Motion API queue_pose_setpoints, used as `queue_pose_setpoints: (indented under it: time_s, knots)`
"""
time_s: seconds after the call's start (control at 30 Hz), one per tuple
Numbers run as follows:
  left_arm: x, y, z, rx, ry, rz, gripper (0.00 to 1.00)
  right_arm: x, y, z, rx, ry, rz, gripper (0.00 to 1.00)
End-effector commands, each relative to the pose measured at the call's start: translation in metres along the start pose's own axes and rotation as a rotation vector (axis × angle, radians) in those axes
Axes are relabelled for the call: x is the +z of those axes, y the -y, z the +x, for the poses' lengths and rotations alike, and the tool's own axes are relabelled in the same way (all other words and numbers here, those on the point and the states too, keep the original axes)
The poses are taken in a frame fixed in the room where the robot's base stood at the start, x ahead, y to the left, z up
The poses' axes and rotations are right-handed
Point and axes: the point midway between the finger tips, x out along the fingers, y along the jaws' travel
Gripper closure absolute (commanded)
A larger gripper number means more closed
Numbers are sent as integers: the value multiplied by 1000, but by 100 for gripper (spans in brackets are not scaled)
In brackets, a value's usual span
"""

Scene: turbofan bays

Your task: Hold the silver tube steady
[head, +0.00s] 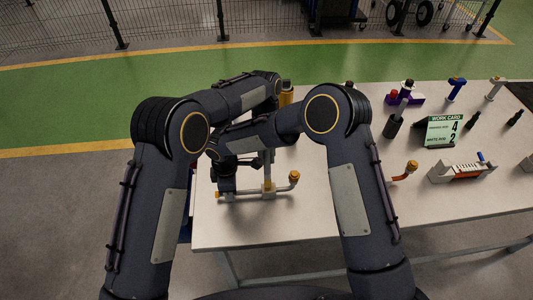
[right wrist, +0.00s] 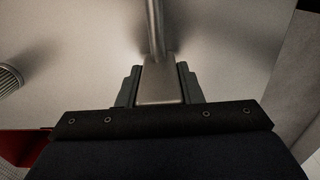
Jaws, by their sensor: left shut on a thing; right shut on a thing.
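The silver tube (head: 245,195) lies low over the near left part of the table in the head view, with an orange cap (head: 294,176) at its bent right end. My right gripper (head: 226,186) is over the tube's left part. In the right wrist view my right gripper (right wrist: 160,88) is shut on a grey block-like piece from which a straight silver tube section runs upward. My left gripper (head: 267,158) is further right, mostly hidden behind my right forearm. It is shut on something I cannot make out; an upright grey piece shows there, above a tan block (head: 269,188).
A yellow cylinder (head: 286,93) stands behind my arms. The near table edge is clear. My arms cross close together.

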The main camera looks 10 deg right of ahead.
Motion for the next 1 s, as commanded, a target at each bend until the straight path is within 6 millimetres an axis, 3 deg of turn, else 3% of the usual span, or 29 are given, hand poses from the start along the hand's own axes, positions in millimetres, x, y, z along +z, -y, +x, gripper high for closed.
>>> queue_pose_setpoints:
  time_s: [1.0]
  knots:
    - [7, 0, 2, 0, -1, 0, 100, 0, 0, -1, 1, 0, 0, 100]
